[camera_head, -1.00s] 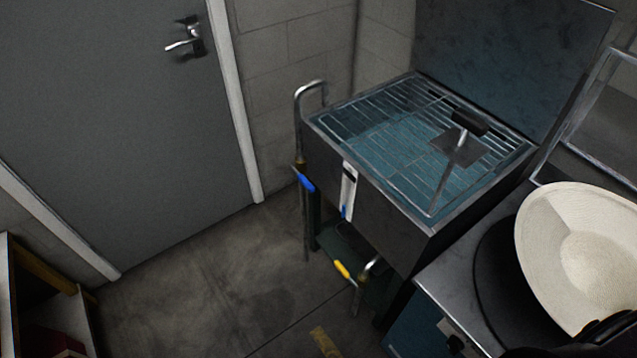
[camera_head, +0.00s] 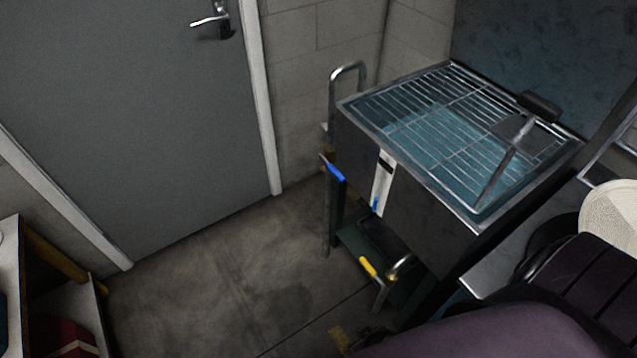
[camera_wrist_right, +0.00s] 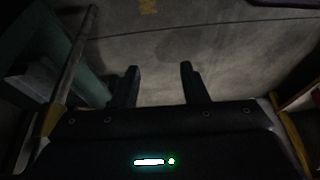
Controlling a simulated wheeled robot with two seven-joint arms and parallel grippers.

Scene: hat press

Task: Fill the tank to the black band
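The tank (camera_head: 428,190) is a dark metal box with a wire rack over bluish water. On its front is a white gauge strip (camera_head: 383,185) with a black band near the top; a short blue mark shows at its bottom. A curved metal spout (camera_head: 348,68) rises at the tank's left corner. Below it is a blue lever handle (camera_head: 333,170). A yellow lever handle (camera_head: 368,267) sits on a lower pipe under the tank. My right gripper (camera_wrist_right: 159,75) is open and empty above the floor, away from both handles. My left gripper is not in view.
A long-handled flat tool (camera_head: 518,128) rests on the rack. A pale hat (camera_head: 612,222) lies on the counter at right, partly hidden by my arm. A grey door (camera_head: 130,110) and a shelf (camera_head: 68,270) stand at left. The floor between is clear.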

